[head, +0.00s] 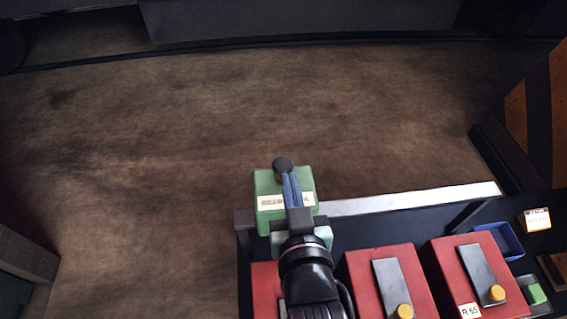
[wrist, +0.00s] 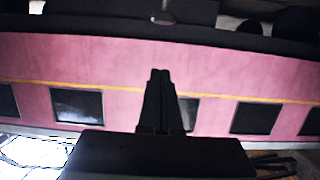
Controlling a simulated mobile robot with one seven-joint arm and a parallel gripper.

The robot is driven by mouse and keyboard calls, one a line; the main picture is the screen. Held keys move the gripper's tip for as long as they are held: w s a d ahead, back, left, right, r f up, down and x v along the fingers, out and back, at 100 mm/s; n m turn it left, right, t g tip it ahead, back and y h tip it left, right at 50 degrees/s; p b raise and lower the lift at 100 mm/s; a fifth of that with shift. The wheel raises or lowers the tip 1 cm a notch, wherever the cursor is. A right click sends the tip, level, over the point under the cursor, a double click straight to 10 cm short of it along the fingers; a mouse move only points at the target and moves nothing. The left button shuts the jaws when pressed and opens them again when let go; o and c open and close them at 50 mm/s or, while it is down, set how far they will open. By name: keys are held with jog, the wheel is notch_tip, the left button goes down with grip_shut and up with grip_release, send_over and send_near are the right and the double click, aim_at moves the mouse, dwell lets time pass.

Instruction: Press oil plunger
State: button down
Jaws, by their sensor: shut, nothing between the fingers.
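A green box (head: 267,183) with a white label stands at the back left end of the bench in the head view. A dark round knob (head: 283,162), which looks like the oil plunger's top, shows at its back edge. My gripper (head: 288,178) is shut and empty, reaching over the green box with its fingertips right by the knob. I cannot tell whether they touch. The arm and fingers hide part of the box and the plunger's stem. In the wrist view my shut fingers (wrist: 160,74) show, but neither box nor knob does.
Red boxes (head: 372,265) with grey plates and yellow knobs stand at the front right. A blue tray (head: 500,240) and a small green block (head: 534,290) lie farther right. The brown floor (head: 150,150) behind is clear. A pink wall (wrist: 110,65) with dark windows fills the wrist view.

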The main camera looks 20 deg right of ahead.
jog(key=p, duration=0.3)
send_over(284, 168)
jog(key=s, duration=0.1)
jog(key=f, duration=0.5)
jog(key=shift+a, duration=0.2)
jog(key=shift+s+f, duration=0.1)
jog(key=shift+f, duration=0.45)
jog(key=shift+f, duration=0.15)
notch_tip(284, 168, down, 3)
jog(key=shift+r+b, duration=0.1)
jog(key=shift+b, duration=1.05)
jog(key=shift+s, duration=0.1)
